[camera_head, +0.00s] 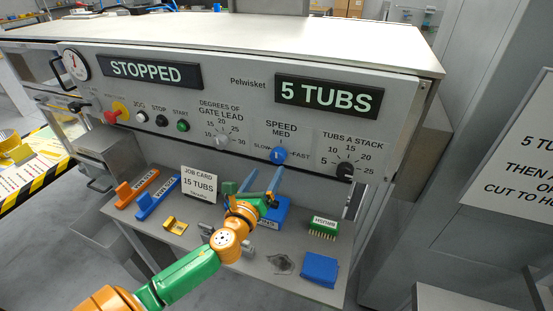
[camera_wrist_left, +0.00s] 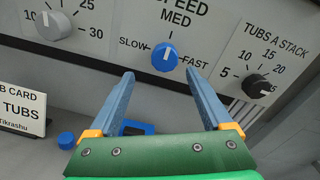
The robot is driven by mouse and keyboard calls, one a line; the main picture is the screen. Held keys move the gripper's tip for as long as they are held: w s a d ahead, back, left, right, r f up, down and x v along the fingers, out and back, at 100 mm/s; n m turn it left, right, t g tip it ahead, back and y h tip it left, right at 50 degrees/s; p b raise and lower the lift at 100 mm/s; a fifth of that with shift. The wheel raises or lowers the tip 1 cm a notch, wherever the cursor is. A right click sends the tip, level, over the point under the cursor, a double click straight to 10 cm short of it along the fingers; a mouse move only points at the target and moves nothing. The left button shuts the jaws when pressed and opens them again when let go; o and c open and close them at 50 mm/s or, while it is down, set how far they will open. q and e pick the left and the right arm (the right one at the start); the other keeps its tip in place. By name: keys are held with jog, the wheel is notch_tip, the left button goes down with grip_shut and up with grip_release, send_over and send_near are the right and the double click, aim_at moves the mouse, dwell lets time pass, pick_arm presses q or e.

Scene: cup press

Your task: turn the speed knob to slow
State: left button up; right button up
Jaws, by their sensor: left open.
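The speed knob (camera_head: 278,155) is a round blue dial on the grey machine panel, marked SLOW at left, MED above and FAST at right. In the left wrist view the knob (camera_wrist_left: 165,57) has its white mark pointing up toward MED. My left gripper (camera_head: 267,170) is open and empty, below and in front of the knob. Its two blue fingers (camera_wrist_left: 160,75) point at the panel, with the knob between and just beyond their tips in the left wrist view. No contact with the knob shows. My right gripper is not in view.
The gate lead knob (camera_head: 221,140) and black tubs-a-stack knob (camera_head: 344,170) flank the speed knob. Displays read STOPPED (camera_head: 152,70) and 5 TUBS (camera_head: 328,95). The shelf below holds a job card (camera_head: 199,186), a green brush (camera_head: 323,226) and a blue block (camera_head: 319,269).

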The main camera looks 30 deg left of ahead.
aim_at(276, 157)
pick_arm(q)
jog(key=shift+m, duration=0.9)
jog(key=x, duration=0.5)
jog(key=r+x, duration=0.1)
jog(key=x, duration=0.1)
jog(key=shift+w+d+f, duration=0.1)
jog(key=shift+w, duration=0.25)
jog(key=shift+c, duration=0.2)
grip_shut()
